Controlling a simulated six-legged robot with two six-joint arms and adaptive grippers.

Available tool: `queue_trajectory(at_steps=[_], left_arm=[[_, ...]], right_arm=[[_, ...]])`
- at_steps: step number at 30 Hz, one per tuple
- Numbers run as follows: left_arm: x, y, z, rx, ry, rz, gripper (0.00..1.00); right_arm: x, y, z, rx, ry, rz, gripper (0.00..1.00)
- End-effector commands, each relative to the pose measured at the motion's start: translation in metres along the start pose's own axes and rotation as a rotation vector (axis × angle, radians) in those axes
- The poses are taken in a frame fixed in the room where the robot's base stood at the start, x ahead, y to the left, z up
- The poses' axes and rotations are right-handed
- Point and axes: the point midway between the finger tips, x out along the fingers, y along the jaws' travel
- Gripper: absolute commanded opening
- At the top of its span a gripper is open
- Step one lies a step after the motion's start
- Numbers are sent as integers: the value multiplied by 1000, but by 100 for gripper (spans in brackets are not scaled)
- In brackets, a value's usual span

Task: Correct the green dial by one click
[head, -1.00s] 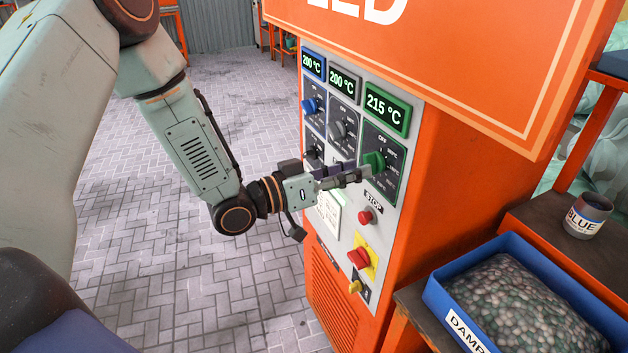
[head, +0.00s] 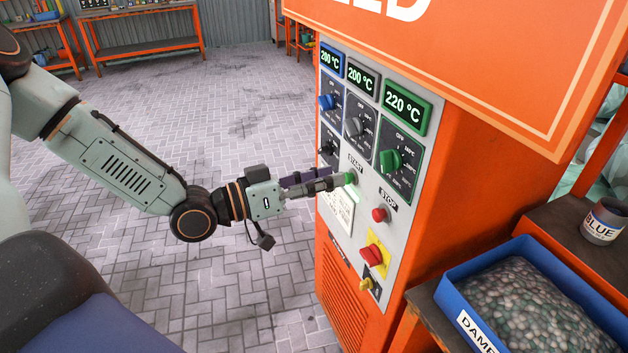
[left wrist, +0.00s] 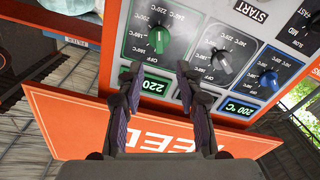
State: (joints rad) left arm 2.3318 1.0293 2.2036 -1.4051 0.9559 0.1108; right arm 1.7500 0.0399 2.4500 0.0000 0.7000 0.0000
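The green dial (head: 391,160) sits on the dark green-edged plate on the control panel, under a green display (head: 404,106) that reads 220 °C. My left gripper (head: 335,182) is in front of the panel, left of and below the green dial and clear of it. Its fingertips overlap the area by the green START button (head: 351,178); I cannot tell whether they touch it. In the left wrist view the fingers of the gripper (left wrist: 157,72) are apart with nothing held, and the dial (left wrist: 158,39) shows upside down beyond them. My right gripper is out of view.
The grey dial (head: 354,126) and blue dial (head: 327,102) sit left of the green one, their displays at 200 °C. The red STOP button (head: 380,214) and a red switch (head: 372,255) are below. A blue bin (head: 560,276) of pellets stands at right. The floor at left is clear.

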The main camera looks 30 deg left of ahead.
Motion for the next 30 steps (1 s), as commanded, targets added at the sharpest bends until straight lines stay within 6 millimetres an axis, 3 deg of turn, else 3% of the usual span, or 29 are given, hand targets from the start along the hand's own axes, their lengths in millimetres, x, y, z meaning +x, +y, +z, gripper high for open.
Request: queue_trajectory(at_steps=[12, 30], left_arm=[[-15, 1, 0, 0, 4, 1, 36], [-16, 1, 1, 2, 1, 2, 36]], right_arm=[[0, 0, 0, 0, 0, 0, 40], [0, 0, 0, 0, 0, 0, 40]])
